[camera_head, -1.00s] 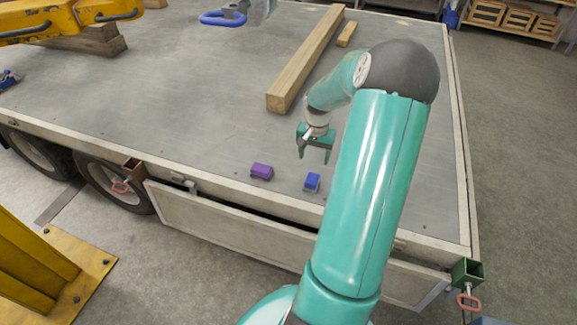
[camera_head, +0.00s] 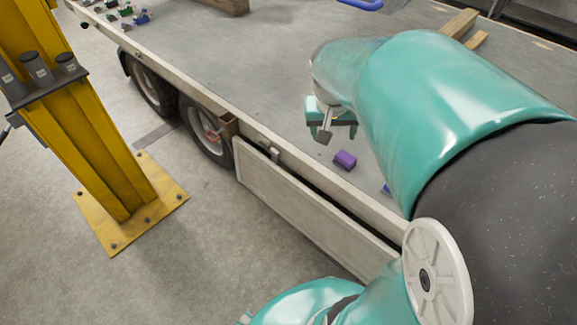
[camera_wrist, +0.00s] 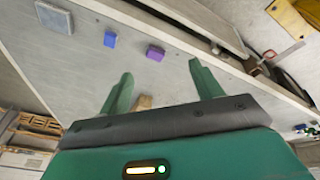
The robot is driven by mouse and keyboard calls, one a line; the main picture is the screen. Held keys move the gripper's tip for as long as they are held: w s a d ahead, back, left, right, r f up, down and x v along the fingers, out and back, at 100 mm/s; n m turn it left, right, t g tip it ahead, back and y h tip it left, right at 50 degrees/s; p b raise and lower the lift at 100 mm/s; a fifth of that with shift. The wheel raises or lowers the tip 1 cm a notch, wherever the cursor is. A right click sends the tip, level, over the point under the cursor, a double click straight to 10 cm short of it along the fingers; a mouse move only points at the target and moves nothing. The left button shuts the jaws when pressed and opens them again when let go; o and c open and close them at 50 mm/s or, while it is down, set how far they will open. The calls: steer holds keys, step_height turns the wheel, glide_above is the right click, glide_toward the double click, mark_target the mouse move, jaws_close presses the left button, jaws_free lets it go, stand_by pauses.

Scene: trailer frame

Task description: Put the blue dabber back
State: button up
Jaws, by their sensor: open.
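A small blue block (camera_head: 386,188), which looks like the blue dabber, lies on the trailer bed near its side edge. The purple block (camera_head: 345,159) also lies on the bed in the head view. My gripper (camera_head: 326,128) is open above the bed, near the purple block. In the wrist view my gripper's fingers (camera_wrist: 160,68) are apart with nothing held between them.
A yellow post (camera_head: 85,120) with a shelf of grey cylinders (camera_head: 37,67) stands at the left. Timber (camera_head: 458,24) lies at the back right. A side panel (camera_head: 300,205) hangs below the bed's edge. Several small coloured items (camera_head: 141,17) sit at the far left.

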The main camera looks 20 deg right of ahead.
steer(key=s+a+r+n+t+y, duration=0.1)
steer(key=s+a+r+n, duration=0.1)
steer(key=s+a, duration=0.3)
steer(key=s+a+r+n+t+y, duration=0.1)
steer(key=s+a, duration=0.4)
steer(key=a, duration=0.5)
step_height(320, 180, up, 2)
steer(key=n+t, duration=0.1)
steer(key=n, duration=0.1)
steer(key=shift+a+n+t+y, duration=0.2)
steer(key=shift+n+t+y, duration=0.1)
steer(key=shift+s+r, duration=0.1)
